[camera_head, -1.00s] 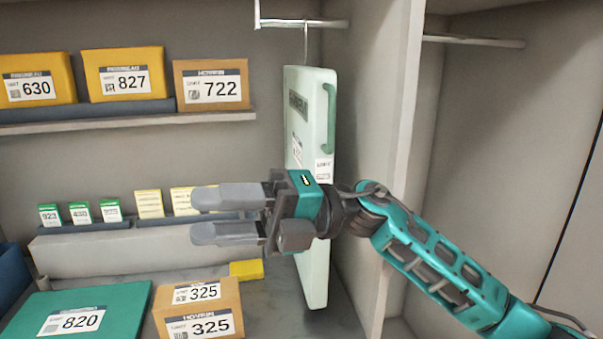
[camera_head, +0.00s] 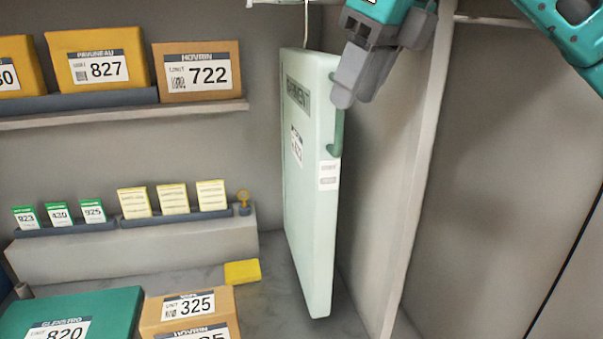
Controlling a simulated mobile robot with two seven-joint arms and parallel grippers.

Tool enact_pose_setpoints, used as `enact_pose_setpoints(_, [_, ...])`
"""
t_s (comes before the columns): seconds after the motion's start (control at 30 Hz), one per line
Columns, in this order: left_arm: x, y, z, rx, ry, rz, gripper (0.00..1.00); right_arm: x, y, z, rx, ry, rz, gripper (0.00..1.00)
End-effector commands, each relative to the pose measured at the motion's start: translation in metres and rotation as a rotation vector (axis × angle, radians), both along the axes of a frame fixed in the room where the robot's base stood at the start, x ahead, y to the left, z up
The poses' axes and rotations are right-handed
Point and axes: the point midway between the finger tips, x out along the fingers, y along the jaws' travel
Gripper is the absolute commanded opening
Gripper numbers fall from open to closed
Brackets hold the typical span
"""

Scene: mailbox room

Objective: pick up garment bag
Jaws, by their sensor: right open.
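The garment bag (camera_head: 312,220) is a pale mint, flat, upright case hanging by a hook from a rail at the top of the locker bay. Its green handle (camera_head: 335,138) runs down the front edge, with a small white label below it. My right gripper (camera_head: 347,95) points downward at the upper part of the handle and hides the handle's top. The gripper is open; I cannot tell whether the fingers straddle or touch the handle. My left gripper is out of view.
A partition wall (camera_head: 415,190) stands close to the right of the bag. A shelf (camera_head: 120,114) with yellow and brown boxes is at left. Small cards stand on a lower ledge (camera_head: 130,250). A teal box (camera_head: 110,308), a brown box (camera_head: 190,296) and a yellow block (camera_head: 242,272) lie below.

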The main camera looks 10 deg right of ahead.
Motion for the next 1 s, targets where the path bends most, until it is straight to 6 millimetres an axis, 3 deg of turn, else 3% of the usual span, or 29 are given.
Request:
enact_pose_setpoints(0.43, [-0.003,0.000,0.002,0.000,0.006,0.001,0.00,0.016,0.011,-0.056,0.000,0.003,0.004,0.42])
enact_pose_setpoints(0.77, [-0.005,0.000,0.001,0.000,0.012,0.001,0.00,0.019,0.013,-0.062,0.003,0.001,0.003,0.42])
enact_pose_setpoints(1.0, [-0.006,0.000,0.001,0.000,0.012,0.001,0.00,0.019,0.013,-0.062,0.002,0.001,0.004,0.19])
